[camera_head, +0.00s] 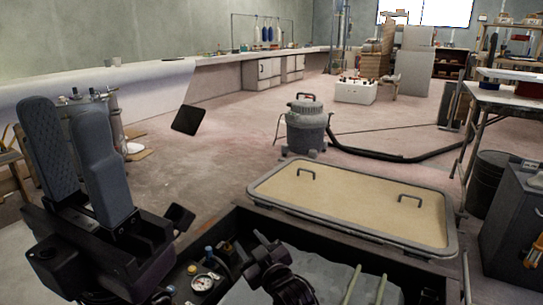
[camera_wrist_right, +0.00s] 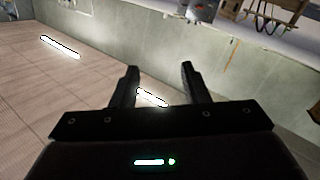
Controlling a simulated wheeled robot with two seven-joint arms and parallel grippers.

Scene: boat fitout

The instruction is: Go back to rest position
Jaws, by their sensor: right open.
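My left gripper (camera_head: 75,140) stands upright at the left of the head view. Its two thick blue-grey fingers point up from a black body, with a narrow gap between them and nothing visible in it. My right gripper (camera_wrist_right: 158,75) shows in the right wrist view. A dark jointed part (camera_head: 275,270) is at the bottom middle of the head view. I cannot tell whether it belongs to my right arm.
Below lies a dark open hull (camera_head: 245,222) with a gauge (camera_head: 203,283). A tan panel with two handles (camera_head: 350,205) is beyond it. A grey shop vacuum (camera_head: 306,125) stands on the floor, its hose (camera_head: 395,158) running right. A worktable (camera_head: 505,98) is at right. Open floor lies centre-left.

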